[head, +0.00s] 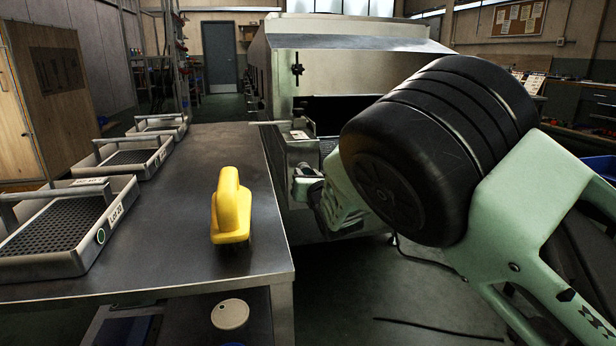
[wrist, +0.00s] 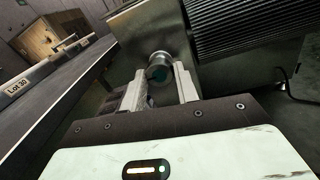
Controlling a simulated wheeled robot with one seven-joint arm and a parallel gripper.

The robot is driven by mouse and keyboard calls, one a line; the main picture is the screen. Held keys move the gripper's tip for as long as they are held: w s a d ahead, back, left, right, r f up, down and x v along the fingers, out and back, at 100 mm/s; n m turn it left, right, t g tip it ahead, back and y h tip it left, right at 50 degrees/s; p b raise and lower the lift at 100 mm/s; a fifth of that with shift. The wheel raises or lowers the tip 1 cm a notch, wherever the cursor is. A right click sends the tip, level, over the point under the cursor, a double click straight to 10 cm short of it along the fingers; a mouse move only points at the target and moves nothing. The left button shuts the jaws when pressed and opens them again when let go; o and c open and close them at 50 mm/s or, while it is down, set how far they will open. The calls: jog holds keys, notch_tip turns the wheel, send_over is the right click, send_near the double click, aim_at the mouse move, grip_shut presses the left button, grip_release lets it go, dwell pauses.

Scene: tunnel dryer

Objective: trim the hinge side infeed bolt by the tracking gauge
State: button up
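A round metal bolt head (wrist: 159,62) with a dark teal face sticks out from the end of the dryer's infeed frame in the wrist view. My gripper (wrist: 160,78) has its two pale fingers apart, one on each side of the bolt head; a gap shows between them, and I cannot tell whether either finger touches it. In the head view my gripper (head: 304,178) is at the infeed end, partly hidden by my arm, and the bolt is not clear. A small plate with a pale label (head: 299,134) sits on the infeed frame; I cannot tell whether it is the tracking gauge.
The dark ribbed belt (wrist: 235,35) runs beside the bolt. A steel table (head: 170,230) stands left of the infeed, with several mesh trays (head: 128,156) and a yellow handled tool (head: 231,208). The dryer hood (head: 350,75) rises behind. A cable (head: 425,262) lies on the floor.

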jog(key=shift+m, duration=0.3)
jog(key=m+p, duration=0.1)
jog(key=m, duration=0.3)
jog(key=shift+m, duration=0.3)
jog(key=m, duration=0.4)
jog(key=shift+m+t+p, duration=0.3)
jog(key=shift+p, duration=0.05)
jog(key=shift+s+a+f+m+h+b, duration=0.1)
jog(key=shift+m+h+b, duration=0.3)
jog(key=shift+m, duration=6.45)
jog(key=shift+a+f+m+h+b, duration=0.1)
jog(key=shift+m+h, duration=0.6)
jog(key=shift+m, duration=6.15)
